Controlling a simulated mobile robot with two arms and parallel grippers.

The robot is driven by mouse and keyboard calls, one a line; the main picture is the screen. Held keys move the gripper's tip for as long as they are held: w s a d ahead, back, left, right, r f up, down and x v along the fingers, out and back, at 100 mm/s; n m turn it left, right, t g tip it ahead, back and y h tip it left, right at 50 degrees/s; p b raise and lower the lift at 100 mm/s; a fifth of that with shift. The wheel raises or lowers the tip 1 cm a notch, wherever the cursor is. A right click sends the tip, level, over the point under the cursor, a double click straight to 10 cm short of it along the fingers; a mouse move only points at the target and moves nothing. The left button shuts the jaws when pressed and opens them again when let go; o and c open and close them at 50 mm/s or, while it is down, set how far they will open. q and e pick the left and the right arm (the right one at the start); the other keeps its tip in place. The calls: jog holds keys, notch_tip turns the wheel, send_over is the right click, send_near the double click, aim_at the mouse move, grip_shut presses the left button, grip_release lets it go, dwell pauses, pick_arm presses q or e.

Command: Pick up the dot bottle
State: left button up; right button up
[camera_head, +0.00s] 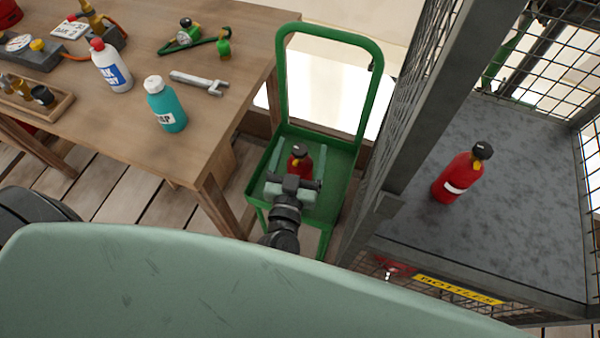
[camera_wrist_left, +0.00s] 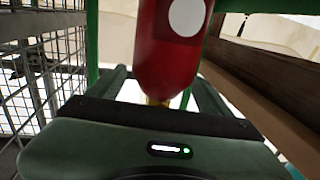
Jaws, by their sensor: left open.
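The dot bottle (camera_head: 300,161) is a small red bottle with a dark cap, standing on the green cart (camera_head: 345,155). In the left wrist view the bottle (camera_wrist_left: 170,55) shows a round white dot on its red body, with its yellowish neck end toward the gripper. My left gripper (camera_head: 298,162) is open at the cart, with one pale green finger on each side of the bottle. In the wrist view, gaps show between the fingers and the neck. The bottle's lower part is partly hidden by the gripper in the head view. My right gripper is not in view.
A second red bottle (camera_head: 461,175) with a white band stands in the wire cage (camera_head: 420,110) at right. The wooden table (camera_head: 130,130) at left holds a teal bottle (camera_head: 165,105), a white bottle (camera_head: 112,68) and a wrench (camera_head: 198,82). The cart's green handle (camera_head: 284,80) rises behind the gripper.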

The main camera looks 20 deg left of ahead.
pick_arm(q)
jog(key=shift+w, duration=0.8)
grip_shut()
jog(key=shift+r, duration=0.1)
